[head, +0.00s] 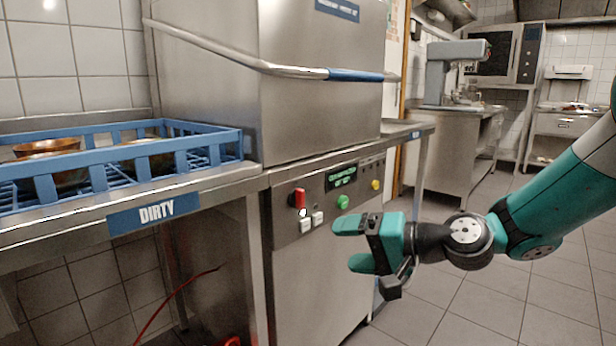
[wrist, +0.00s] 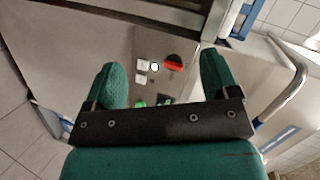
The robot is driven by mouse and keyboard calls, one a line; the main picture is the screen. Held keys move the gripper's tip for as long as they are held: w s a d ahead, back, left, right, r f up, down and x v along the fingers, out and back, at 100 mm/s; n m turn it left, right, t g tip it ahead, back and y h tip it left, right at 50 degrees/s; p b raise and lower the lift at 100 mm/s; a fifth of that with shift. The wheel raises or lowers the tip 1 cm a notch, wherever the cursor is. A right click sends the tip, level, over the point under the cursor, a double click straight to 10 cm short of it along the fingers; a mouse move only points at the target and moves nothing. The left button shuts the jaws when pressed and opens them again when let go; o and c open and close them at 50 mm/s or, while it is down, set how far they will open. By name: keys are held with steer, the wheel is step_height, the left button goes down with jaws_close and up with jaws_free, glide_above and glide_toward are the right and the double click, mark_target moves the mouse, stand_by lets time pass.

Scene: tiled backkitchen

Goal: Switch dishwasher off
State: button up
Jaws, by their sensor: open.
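The dishwasher (head: 320,110) is a steel hood machine, with its hood down and a long handle with a blue grip (head: 356,75) across the front. My gripper (head: 350,244) is open and empty, in front of the panel and to the right of the red switch. In the wrist view the red switch (wrist: 173,62) and white buttons (wrist: 141,72) show between the fingers, apart from them.
A blue rack (head: 215,143) with brown bowls (head: 48,148) stands on the steel table marked DIRTY (head: 152,211), left of the machine. A red cable hangs below it. Another counter (head: 450,150) stands behind at right. The tiled floor at front right is clear.

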steer(key=w+d+m+t+p, duration=0.3)
steer(key=w+m+t, duration=0.25)
steer(key=w, duration=0.25)
glide_toward(303, 201)
steer(key=shift+m+y, duration=0.3)
steer(key=shift+m, duration=0.15)
steer(key=x, duration=1)
steer(key=shift+w+d+f, duration=0.1)
steer(key=shift+f, duration=0.1)
steer(key=shift+d, duration=0.1)
steer(key=c, duration=0.9)
